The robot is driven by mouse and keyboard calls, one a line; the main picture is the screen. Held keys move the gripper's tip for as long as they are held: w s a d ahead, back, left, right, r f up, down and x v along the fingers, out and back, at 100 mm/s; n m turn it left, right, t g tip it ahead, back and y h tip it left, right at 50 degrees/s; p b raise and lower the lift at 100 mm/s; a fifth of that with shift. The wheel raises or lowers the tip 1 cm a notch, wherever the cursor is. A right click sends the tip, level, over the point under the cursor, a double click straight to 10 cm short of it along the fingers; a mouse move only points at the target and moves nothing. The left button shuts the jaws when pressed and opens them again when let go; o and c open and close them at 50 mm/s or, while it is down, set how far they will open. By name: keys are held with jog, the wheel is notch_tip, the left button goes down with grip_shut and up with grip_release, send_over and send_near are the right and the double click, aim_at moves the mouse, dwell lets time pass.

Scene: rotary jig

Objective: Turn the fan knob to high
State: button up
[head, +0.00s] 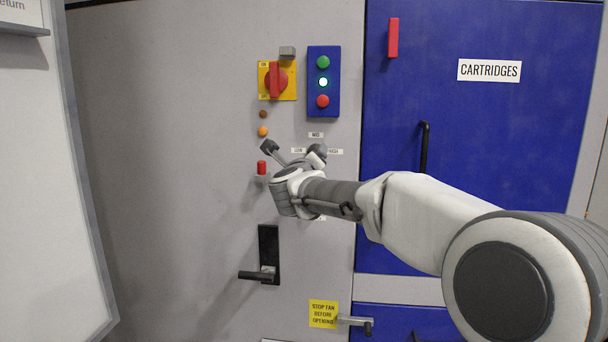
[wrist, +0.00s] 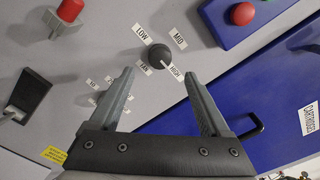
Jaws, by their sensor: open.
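The fan knob (wrist: 160,57) is a round black knob on the grey panel in the wrist view. Its LOW (wrist: 140,31), MID (wrist: 180,40) and HIGH (wrist: 175,70) labels sit around it, with a FAN label (wrist: 143,67) below. A small white mark shows on the knob's lower side, towards HIGH; I cannot tell its exact setting. My gripper (wrist: 159,74) is open, its fingertips apart on either side just below the knob in the picture. No contact shows. In the head view my gripper (head: 293,151) is in front of the labels, and I cannot make out the knob clearly.
A red-and-yellow rotary switch (head: 275,81) and a blue button box (head: 323,88) are above. A red button (head: 262,168) is left of my gripper. The blue cartridges door (head: 480,140) is to the right.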

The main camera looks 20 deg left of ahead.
jog(key=v, duration=1.1)
jog(key=s+d+f+n+g+y, duration=0.1)
jog(key=s+d+f+n+g, duration=0.1)
jog(key=s+d+n, duration=0.4)
jog(key=s+d+f+n+g+y, duration=0.1)
jog(key=d+n+g, duration=0.1)
jog(key=d+n, duration=0.75)
jog(key=s+d+f+n+g+h, duration=0.3)
jog(key=s+d+f+n+g, duration=0.1)
jog(key=s+d+f, duration=0.55)
jog(key=s+d+f+n+g+h, duration=0.3)
jog(key=s+d+f+n, duration=0.25)
jog(key=s+d, duration=0.55)
notch_tip(320, 180, up, 23)
jog(key=d+p, duration=0.2)
jog(key=p, duration=2.2)
jog(key=shift+s+d+m+g+p, duration=0.25)
jog(key=shift+d+m+g+p, duration=0.05)
jog(key=shift+d+g, duration=0.1)
